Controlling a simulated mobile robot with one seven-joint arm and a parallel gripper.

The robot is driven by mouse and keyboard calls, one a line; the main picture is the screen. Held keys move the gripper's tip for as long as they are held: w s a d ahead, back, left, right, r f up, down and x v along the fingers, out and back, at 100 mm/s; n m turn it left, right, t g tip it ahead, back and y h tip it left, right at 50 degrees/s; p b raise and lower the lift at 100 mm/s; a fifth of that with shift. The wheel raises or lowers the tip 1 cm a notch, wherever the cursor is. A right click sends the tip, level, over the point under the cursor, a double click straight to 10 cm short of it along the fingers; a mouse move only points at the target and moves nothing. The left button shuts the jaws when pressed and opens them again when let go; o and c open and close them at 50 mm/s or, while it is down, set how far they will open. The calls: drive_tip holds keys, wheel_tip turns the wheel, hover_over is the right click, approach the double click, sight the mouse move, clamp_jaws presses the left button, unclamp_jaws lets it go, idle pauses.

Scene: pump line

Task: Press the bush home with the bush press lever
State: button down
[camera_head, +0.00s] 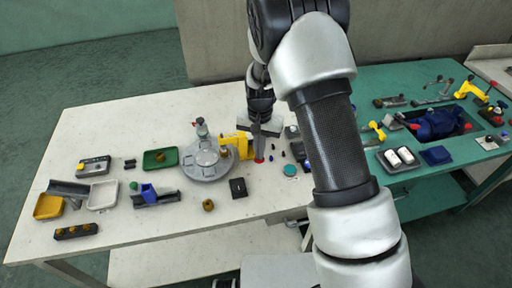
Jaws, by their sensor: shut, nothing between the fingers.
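My gripper (261,154) points down over the white table, shut and empty, in the head view. A yellow fixture (241,144) stands just left of it and is partly hidden behind it; it may be the bush press. A small red tip (259,161) shows right at the fingertips; I cannot tell whether it is the lever's knob or whether the fingers touch it. The bush cannot be made out. A round grey turntable-like unit (207,166) stands left of the yellow fixture.
A small black block (238,188) and a brass-coloured part (208,205) lie in front. A green tray (160,159), a yellow tray (48,206) and a white tray (102,195) are at left. A green bench (425,90) with a blue pump (437,124) is at right. My arm hides the table's right part.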

drive_tip(key=shift+w+r+p, duration=0.2)
drive_tip(key=shift+r+p, duration=0.2)
drive_tip(key=shift+r, duration=0.3)
drive_tip(key=shift+w+r+p, duration=0.15)
drive_tip(key=shift+r+p, duration=0.2)
drive_tip(key=shift+r, duration=0.35)
drive_tip(key=shift+r+p, duration=1.45)
drive_tip(key=shift+r, duration=0.95)
drive_tip(key=shift+r, duration=0.1)
drive_tip(key=s+d+r+n+t+y, duration=0.1)
drive_tip(key=s+d+r, duration=0.25)
drive_tip(key=r, duration=0.65)
drive_tip(key=s+d+r+n+t, duration=0.1)
drive_tip(key=s+d+r, duration=0.1)
drive_tip(key=s+r, duration=0.5)
drive_tip(key=s+d+r+n+t, duration=0.1)
drive_tip(key=s+d+r, duration=0.1)
drive_tip(key=s+r, duration=0.3)
drive_tip(key=s+d+r+t+h, duration=0.1)
drive_tip(key=s+r, duration=0.4)
drive_tip(key=s, duration=0.5)
drive_tip(key=shift+s+d+n+t, duration=0.25)
drive_tip(key=shift+d+n+t, duration=0.15)
drive_tip(key=shift+d+t, duration=0.55)
drive_tip(key=shift+d+r, duration=0.1)
drive_tip(key=shift+r, duration=0.05)
